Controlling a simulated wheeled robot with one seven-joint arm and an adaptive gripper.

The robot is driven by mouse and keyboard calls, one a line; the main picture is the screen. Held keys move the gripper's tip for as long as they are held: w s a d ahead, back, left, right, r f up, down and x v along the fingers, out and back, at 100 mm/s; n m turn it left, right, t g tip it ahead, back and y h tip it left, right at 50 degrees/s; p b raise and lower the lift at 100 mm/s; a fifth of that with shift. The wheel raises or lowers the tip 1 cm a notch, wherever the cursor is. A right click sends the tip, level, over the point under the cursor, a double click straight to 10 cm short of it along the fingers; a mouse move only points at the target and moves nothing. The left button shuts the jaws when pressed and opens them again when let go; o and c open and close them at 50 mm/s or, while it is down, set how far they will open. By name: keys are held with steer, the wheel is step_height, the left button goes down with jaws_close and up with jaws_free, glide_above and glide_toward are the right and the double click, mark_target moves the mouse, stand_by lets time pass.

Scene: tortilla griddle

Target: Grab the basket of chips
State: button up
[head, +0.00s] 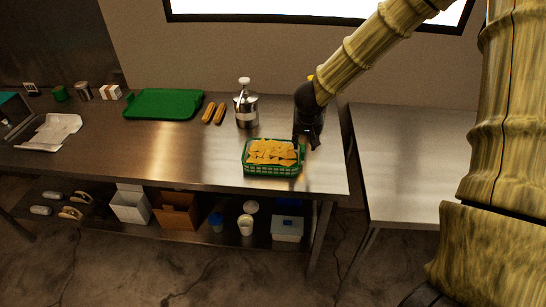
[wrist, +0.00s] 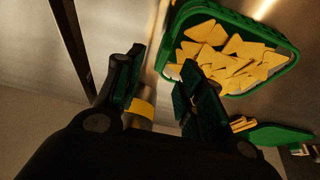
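The green basket (head: 272,173) full of yellow chips (head: 270,153) sits on the steel table near its front right corner. In the wrist view the basket's green rim (wrist: 292,50) and the chips (wrist: 228,58) show at upper right. My gripper (head: 308,140) is at the basket's back right corner. In the wrist view my gripper (wrist: 160,76) is open, with nothing held between its fingers. Its right finger overlaps the basket's near edge in the picture; I cannot tell whether they touch.
A metal pump dispenser (head: 247,110) stands behind the basket. Two long brown items (head: 213,113) and a green tray (head: 163,104) lie further left. A second steel table (head: 405,165) stands to the right across a narrow gap. A yellow-topped object (wrist: 142,107) shows beyond my fingers.

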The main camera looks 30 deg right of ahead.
mark_target(303, 148)
steer(key=shift+p+x, duration=0.45)
steer(key=shift+x, duration=2.15)
steer(key=shift+w+a, duration=0.1)
jaws_close()
